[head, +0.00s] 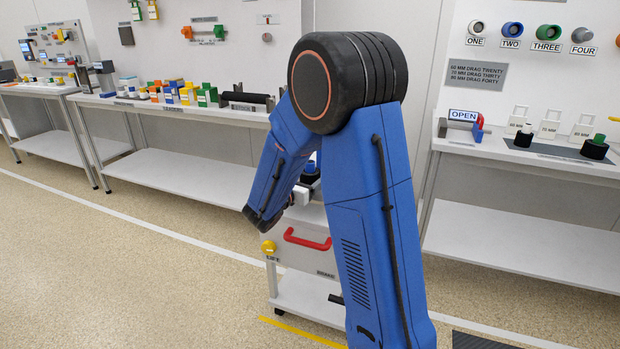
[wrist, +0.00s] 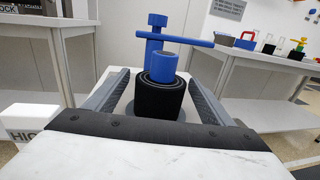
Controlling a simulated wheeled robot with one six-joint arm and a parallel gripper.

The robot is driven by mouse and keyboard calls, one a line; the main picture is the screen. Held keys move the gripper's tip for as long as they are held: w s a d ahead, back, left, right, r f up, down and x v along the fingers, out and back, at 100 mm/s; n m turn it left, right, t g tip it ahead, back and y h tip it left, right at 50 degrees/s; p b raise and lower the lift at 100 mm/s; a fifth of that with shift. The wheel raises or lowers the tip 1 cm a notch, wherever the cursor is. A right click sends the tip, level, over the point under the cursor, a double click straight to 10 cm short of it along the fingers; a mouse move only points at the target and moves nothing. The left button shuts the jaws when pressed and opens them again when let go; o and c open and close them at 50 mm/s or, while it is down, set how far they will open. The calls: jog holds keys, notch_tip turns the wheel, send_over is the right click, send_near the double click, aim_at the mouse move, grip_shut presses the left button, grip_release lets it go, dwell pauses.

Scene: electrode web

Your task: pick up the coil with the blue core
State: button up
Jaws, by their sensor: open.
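The coil with the blue core (wrist: 160,95) stands upright in the wrist view, a black wound roll with a blue tube rising from its middle. My gripper (wrist: 160,80) is open, with one grey finger on each side of the coil. The coil sits between the fingers, and I cannot tell whether either finger touches it. In the head view my arm hides most of the gripper, and only a small dark and blue part of the coil (head: 310,174) shows beside the arm.
A blue post with a crossbar (wrist: 190,40) stands just behind the coil. A cart with a red handle (head: 306,239) and a yellow knob (head: 268,247) is under the arm. Benches with small parts stand left (head: 170,105) and right (head: 560,155). Floor is clear at left.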

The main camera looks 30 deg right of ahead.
jog(key=c, duration=1.4)
